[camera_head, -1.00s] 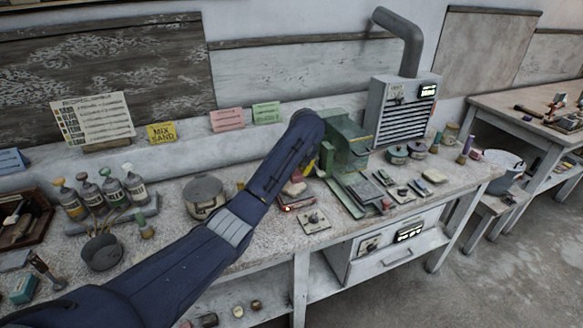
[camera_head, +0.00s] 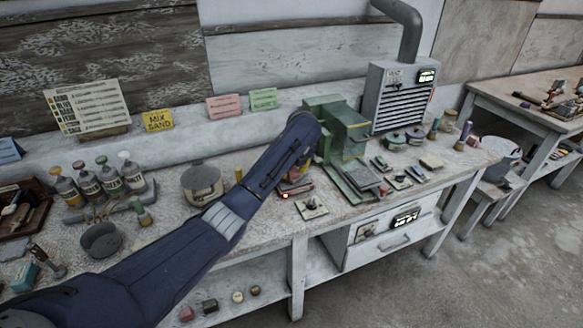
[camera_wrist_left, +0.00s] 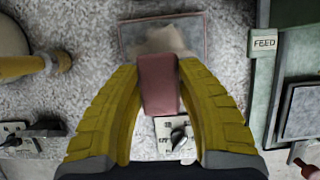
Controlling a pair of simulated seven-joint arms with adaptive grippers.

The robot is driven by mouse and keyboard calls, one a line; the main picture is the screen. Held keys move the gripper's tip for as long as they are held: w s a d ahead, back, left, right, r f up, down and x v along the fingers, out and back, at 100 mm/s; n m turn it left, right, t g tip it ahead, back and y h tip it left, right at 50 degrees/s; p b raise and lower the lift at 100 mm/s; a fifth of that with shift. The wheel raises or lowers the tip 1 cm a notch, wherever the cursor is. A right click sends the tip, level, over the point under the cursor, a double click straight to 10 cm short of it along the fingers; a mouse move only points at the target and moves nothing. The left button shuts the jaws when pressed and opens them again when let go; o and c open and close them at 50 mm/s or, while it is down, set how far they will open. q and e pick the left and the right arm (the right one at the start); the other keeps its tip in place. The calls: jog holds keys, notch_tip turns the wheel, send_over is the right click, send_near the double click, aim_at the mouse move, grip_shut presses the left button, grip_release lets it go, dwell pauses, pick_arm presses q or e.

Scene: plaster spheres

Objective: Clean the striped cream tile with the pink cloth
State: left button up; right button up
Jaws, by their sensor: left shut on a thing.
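My left gripper (camera_wrist_left: 158,85) is shut on a dull pink, block-shaped piece, which looks like the folded pink cloth (camera_wrist_left: 159,88). In the left wrist view, a pale cream piece (camera_wrist_left: 168,40), probably the cream tile, lies just beyond the cloth on a flat grey tray with a reddish rim (camera_wrist_left: 130,42). The cloth's far end overlaps the cream piece in the picture; I cannot tell if they touch. No stripes can be made out. In the head view, the red-rimmed tray (camera_head: 296,189) lies beside the end of my left arm, which hides most of the gripper. My right gripper is not in view.
A green machine (camera_head: 340,130) and a grey vented box (camera_head: 397,98) stand right of the arm. A small switch plate (camera_head: 311,207) sits in front of the tray. A round pot (camera_head: 203,184) and several bottles (camera_head: 97,188) are to the left.

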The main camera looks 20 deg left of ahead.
pick_arm(q)
jog(key=shift+f, duration=0.35)
dwell(0.5)
jog(key=shift+s+d, duration=0.65)
jog(key=shift+s, duration=0.15)
jog(key=shift+w+a, duration=1.35)
jog(key=shift+w, duration=0.25)
jog(key=shift+s+d, duration=1.35)
jog(key=shift+s, duration=0.25)
jog(key=shift+w+a+f, duration=0.1)
jog(key=shift+w+a, duration=1.25)
jog(key=shift+w, duration=0.3)
jog(key=shift+s+d+r, duration=0.7)
jog(key=shift+s+r, duration=0.05)
jog(key=shift+s, duration=0.1)
